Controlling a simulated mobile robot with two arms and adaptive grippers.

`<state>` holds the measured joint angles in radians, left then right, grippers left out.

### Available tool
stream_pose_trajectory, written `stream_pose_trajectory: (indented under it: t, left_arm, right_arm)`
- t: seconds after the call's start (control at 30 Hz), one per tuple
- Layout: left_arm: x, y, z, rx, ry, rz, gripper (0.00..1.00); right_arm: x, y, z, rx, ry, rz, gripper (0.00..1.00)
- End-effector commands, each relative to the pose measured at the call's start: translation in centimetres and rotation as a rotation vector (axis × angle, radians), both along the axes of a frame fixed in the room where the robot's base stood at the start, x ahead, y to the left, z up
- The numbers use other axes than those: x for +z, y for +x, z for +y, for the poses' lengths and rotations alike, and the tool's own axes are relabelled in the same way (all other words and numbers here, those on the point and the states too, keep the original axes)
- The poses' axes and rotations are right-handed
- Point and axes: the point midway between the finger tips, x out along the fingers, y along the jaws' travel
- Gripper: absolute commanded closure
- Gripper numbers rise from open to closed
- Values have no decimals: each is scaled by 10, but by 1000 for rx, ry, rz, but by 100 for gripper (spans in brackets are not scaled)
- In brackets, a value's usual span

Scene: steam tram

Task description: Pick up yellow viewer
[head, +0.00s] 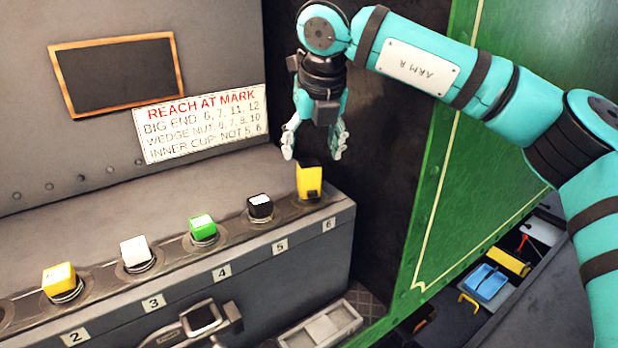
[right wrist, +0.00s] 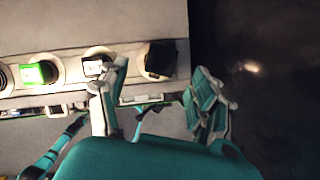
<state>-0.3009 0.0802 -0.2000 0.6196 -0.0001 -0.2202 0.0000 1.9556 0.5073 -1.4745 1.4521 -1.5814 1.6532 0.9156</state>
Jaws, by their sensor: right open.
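A tall yellow block with a dark top, which looks like the yellow viewer (head: 309,183), stands upright at mark 6 on the grey ledge. A shorter yellow block with a pale top (head: 59,279) sits at mark 2. My right gripper (head: 314,151) points down just above the block at mark 6, with its fingers apart and nothing between them. In the right wrist view, the open fingers (right wrist: 150,92) are near the dark top of that block (right wrist: 160,58); its yellow sides are hardly seen there. My left gripper is not seen.
White (head: 135,252), green (head: 203,228) and black (head: 260,207) blocks sit in ringed seats at marks 3, 4 and 5. A green panel (head: 480,150) rises close on the right. A blue tray (head: 486,283) lies low beyond it. A white sign (head: 200,122) is behind.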

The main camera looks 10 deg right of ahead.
Motion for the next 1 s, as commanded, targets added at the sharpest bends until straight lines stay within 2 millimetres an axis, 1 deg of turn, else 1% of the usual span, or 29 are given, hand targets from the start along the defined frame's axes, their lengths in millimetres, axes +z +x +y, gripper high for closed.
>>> stream_pose_trajectory:
  t: [0.03, 0.1, 0.2, 0.37, 0.47, 0.6, 0.7, 0.83, 1.0]
  left_arm:
    - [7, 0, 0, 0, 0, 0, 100]
    - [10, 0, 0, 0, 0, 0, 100]
    - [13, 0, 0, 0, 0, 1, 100]
    - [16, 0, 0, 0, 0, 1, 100]
    - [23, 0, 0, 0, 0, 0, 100]
    - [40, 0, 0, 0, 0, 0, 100]
    - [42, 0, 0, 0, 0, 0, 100]
    - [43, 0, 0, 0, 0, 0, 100]
    - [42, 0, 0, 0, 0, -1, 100]
  right_arm:
    - [-8, 4, 0, 1, -1, 4, 35]
    - [-20, 9, 0, 1, -2, 3, 35]
    - [-33, 14, 1, 2, 0, 2, 35]
    - [-43, 18, 1, 4, 1, 0, 35]
    - [-50, 22, 0, 3, -1, 3, 35]
    - [-67, 33, 0, 3, -1, 3, 35]
    - [-81, 38, 0, 3, 0, 2, 35]
    - [-89, 41, 0, 2, 0, -1, 35]
    - [-90, 41, 0, 3, 1, -1, 35]
